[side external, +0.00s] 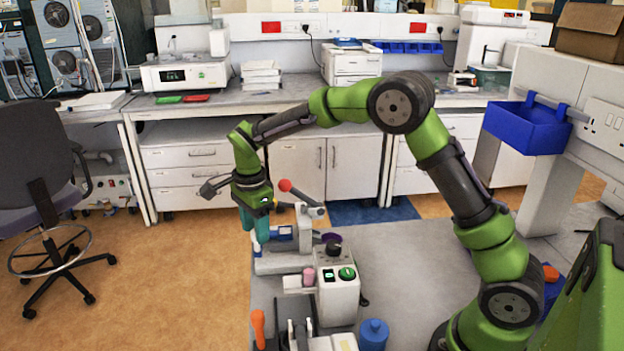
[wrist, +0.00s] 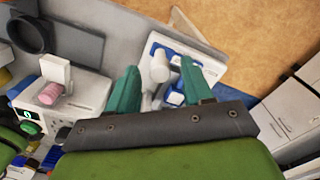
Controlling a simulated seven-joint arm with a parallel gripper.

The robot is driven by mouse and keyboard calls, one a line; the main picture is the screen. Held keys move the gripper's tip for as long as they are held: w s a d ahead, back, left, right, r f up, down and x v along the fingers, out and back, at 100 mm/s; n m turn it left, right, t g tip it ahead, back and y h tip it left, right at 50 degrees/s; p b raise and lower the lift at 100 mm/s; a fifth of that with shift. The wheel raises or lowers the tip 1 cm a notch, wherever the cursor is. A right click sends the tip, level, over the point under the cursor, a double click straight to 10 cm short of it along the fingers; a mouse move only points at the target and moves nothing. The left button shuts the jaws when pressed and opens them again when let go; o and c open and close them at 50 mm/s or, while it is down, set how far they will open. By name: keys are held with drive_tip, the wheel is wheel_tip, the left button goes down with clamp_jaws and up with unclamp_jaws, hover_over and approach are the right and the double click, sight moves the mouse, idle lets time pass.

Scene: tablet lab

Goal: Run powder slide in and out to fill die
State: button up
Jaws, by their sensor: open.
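A small white press (side external: 285,262) with a red-ball lever (side external: 285,185) stands at the bench's far end. Blue parts (side external: 284,233) sit on its body; I cannot tell for sure which one is the powder slide. My gripper (side external: 254,238) points down at the left end of the press. In the wrist view, the two teal fingers of my gripper (wrist: 158,68) are apart, with the white press body (wrist: 208,75), a white cylinder (wrist: 159,66) and blue pieces (wrist: 175,98) showing between them. Contact cannot be made out. The die is not discernible.
A control box (side external: 337,290) with a green knob and a pink cylinder (side external: 309,277) stand nearer the camera. An orange-handled tool (side external: 258,328) and a blue bottle (side external: 373,335) are at the front. The grey bench top (side external: 400,265) is clear to the right.

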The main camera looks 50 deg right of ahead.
drive_tip(key=shift+f, duration=0.25)
clamp_jaws()
drive_tip(key=shift+s+d, duration=1.8)
drive_tip(key=shift+d, duration=0.05)
